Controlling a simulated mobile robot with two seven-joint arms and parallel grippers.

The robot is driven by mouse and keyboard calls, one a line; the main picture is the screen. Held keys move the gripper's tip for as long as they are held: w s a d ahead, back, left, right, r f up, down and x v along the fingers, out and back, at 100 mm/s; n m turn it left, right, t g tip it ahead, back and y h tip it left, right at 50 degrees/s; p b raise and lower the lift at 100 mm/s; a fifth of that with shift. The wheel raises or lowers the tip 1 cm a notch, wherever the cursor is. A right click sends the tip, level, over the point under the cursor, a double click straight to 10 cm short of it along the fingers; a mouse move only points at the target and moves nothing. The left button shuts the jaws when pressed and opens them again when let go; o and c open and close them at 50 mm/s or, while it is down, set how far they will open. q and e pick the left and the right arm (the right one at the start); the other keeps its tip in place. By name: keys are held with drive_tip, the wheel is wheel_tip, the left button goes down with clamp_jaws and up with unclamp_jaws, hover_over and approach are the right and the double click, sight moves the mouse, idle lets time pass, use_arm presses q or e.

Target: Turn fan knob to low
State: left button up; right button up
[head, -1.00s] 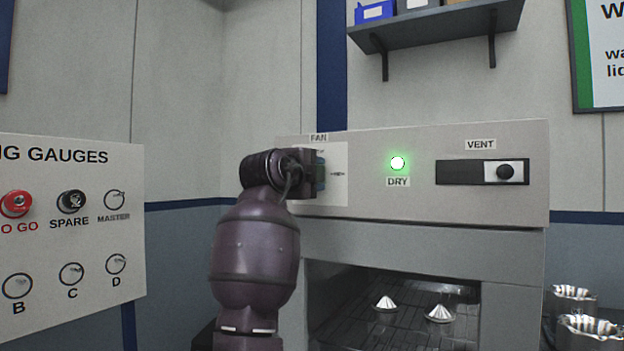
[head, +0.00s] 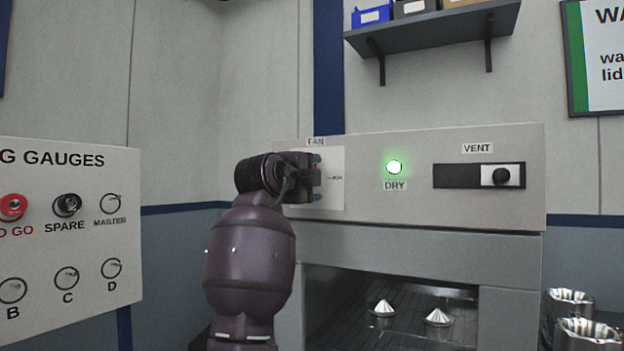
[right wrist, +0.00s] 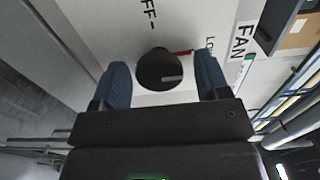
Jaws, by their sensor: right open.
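The fan knob (right wrist: 158,70) is round and black with a white pointer line at its lower right, in the right wrist view. The line points roughly right in that picture. A red mark lies just up and right of the knob, toward partly hidden lettering that starts "LO". "OFF" lettering shows above. My right gripper (right wrist: 160,82) is open, its blue fingers on either side of the knob; I cannot tell whether they touch it. In the head view my right gripper (head: 316,178) is at the white fan plate (head: 334,190) and hides the knob. My left gripper is not in view.
Right of the fan plate are a lit green DRY lamp (head: 394,167) and a VENT slider (head: 500,176). The opening below holds metal cones (head: 437,318). A gauge board (head: 70,235) stands left, a shelf (head: 430,32) hangs above, and metal cups (head: 570,302) stand at lower right.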

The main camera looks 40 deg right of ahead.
drive_tip(key=v, duration=1)
drive_tip(key=shift+a, duration=0.15)
